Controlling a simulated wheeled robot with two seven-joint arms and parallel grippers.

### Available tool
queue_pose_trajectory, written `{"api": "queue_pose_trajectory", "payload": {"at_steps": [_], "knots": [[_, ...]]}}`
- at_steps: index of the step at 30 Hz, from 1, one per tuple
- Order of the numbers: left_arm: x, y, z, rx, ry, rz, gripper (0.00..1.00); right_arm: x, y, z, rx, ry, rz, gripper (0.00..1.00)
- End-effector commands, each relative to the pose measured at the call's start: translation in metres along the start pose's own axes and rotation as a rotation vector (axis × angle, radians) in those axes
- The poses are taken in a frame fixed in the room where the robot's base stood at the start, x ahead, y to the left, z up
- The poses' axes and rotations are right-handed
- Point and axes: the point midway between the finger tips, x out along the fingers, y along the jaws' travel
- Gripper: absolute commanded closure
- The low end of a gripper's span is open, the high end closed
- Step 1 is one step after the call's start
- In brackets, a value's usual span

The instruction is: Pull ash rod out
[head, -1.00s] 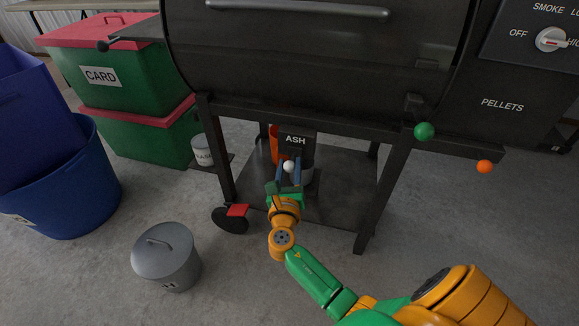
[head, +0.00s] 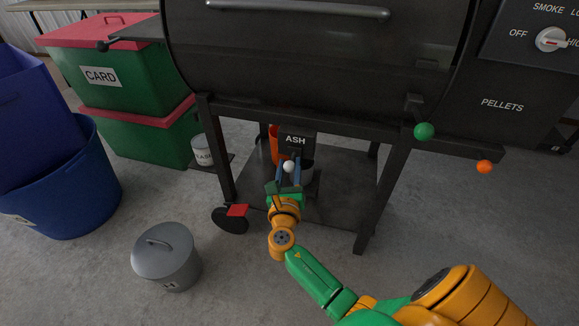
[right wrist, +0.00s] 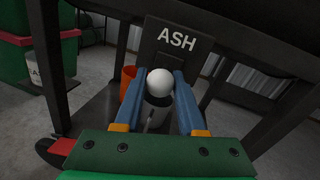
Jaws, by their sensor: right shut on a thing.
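The ash rod ends in a white ball knob (head: 289,166), below the dark plate marked ASH (head: 296,140) under the grill. The knob also shows in the right wrist view (right wrist: 160,81). My right gripper (head: 289,172) is shut on the knob, with one blue finger on each side of it. In the right wrist view my right gripper (right wrist: 160,90) has its fingertips against the knob's sides. The rod's shaft behind the knob is hidden. My left gripper is not in view.
A grey cup (right wrist: 154,112) and an orange bucket (head: 275,146) stand under the grill on its lower shelf (head: 335,185). Grill legs flank my right arm. A lidded grey bin (head: 166,257) stands on the floor at left.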

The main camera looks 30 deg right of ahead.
Motion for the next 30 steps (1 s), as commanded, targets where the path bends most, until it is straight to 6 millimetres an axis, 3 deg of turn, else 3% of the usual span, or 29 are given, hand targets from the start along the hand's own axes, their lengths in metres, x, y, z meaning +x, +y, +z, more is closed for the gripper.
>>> {"api": "queue_pose_trajectory", "payload": {"at_steps": [8,18,29,30], "knots": [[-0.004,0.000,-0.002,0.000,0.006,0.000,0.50,-0.006,0.001,0.002,-0.001,0.001,0.000,1.00],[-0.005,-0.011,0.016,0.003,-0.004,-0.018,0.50,-0.068,0.013,0.003,-0.001,0.003,0.001,1.00],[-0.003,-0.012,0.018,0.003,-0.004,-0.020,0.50,-0.074,0.015,0.001,0.000,0.003,0.002,1.00],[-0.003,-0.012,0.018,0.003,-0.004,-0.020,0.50,-0.074,0.015,0.001,0.000,0.003,0.002,0.50]]}}
